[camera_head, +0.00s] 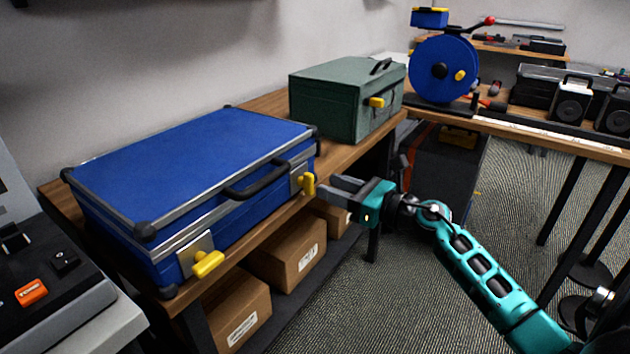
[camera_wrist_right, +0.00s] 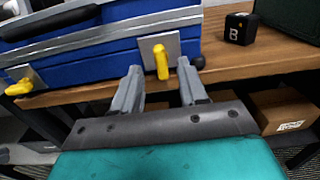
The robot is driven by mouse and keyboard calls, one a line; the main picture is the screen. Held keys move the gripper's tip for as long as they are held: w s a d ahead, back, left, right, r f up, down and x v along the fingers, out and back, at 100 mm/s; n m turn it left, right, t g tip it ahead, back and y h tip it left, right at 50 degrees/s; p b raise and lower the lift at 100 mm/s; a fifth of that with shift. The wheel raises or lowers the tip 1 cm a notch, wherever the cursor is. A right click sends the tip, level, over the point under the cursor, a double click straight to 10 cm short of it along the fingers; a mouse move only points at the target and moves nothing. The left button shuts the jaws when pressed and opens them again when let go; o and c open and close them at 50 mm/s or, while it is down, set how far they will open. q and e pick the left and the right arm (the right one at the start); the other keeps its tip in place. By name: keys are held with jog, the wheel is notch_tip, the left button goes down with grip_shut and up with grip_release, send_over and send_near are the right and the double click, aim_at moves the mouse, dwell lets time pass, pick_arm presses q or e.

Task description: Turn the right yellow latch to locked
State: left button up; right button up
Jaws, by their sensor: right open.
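The blue case (camera_head: 190,165) lies closed on the wooden bench, with a black handle on its front. Its right yellow latch (camera_head: 308,184) stands upright on a metal plate; it also shows upright in the right wrist view (camera_wrist_right: 161,62). Its left yellow latch (camera_head: 208,263) lies tilted nearly sideways; it also shows in the right wrist view (camera_wrist_right: 19,87). My right gripper (camera_head: 335,188) is in front of the right latch. Its two fingers (camera_wrist_right: 160,80) are open, with the latch seen between and beyond them, apparently not touched. My left gripper is not in view.
A green case (camera_head: 345,100) with a yellow latch stands farther back on the bench. A small black block marked B (camera_wrist_right: 239,29) sits right of the blue case. Cardboard boxes (camera_head: 287,254) lie on the shelf below. A blue reel (camera_head: 443,68) stands on the far table.

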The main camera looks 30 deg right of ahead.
aim_at(313, 180)
jog(key=shift+x, duration=2.5)
grip_shut()
